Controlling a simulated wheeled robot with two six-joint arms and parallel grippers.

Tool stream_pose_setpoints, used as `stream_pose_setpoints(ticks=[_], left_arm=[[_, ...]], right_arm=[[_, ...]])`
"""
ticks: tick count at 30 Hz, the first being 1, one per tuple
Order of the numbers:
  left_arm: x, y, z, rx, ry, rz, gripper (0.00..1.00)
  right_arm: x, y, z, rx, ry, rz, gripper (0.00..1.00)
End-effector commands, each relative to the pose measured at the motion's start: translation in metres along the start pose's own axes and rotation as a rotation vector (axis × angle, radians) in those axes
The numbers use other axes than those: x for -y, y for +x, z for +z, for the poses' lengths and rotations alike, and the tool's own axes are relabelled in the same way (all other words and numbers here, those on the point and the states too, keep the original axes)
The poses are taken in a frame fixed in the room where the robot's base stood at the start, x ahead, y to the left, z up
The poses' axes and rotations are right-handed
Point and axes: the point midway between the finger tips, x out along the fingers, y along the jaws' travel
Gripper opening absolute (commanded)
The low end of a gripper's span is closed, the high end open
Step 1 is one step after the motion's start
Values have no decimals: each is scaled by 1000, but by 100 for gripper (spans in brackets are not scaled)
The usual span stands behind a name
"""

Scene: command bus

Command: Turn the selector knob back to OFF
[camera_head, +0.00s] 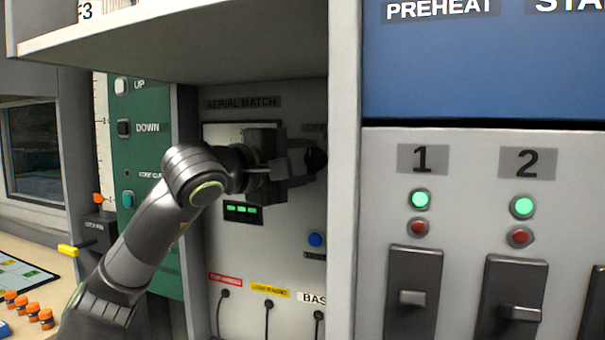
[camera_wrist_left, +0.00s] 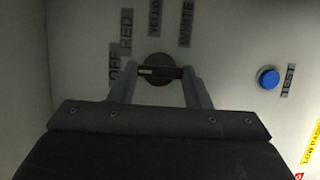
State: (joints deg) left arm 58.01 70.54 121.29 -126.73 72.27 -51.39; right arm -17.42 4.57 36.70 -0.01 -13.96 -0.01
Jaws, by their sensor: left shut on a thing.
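The selector knob (camera_wrist_left: 160,70) is a round black dial with a raised bar, on the pale panel. A white mark at the bar's left end points left, near the OFF label (camera_wrist_left: 115,62). RED, YELLOW and WHITE labels fan out above it. My left gripper (camera_wrist_left: 160,78) has one finger on each side of the knob and is shut on it. In the head view my left gripper (camera_head: 302,160) reaches the dark knob (camera_head: 317,159) at the AERIAL MATCH panel's right side, which partly hides it. My right gripper is out of view.
A blue TEST button (camera_head: 315,239) sits below the knob. A grey upright edge (camera_head: 343,180) stands close to the right, and a shelf (camera_head: 190,50) overhangs above.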

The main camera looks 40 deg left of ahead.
Motion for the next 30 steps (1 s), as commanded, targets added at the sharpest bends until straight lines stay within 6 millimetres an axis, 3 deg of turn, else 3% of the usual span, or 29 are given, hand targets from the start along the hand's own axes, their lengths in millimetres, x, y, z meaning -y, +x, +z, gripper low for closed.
stream_pose_setpoints(ticks=[6, 14, 15, 20, 30], left_arm=[[1, 0, 0, 1, -17, 4, 21], [1, 0, 0, 1, -18, 4, 21], [1, 0, 0, 1, -18, 4, 45], [1, 0, 0, 0, -17, 4, 65], [1, -1, 0, 0, -15, 6, 65]], right_arm=[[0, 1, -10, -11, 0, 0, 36], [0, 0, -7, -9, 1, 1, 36], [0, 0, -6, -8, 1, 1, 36], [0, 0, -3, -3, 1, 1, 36], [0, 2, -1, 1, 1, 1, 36]])
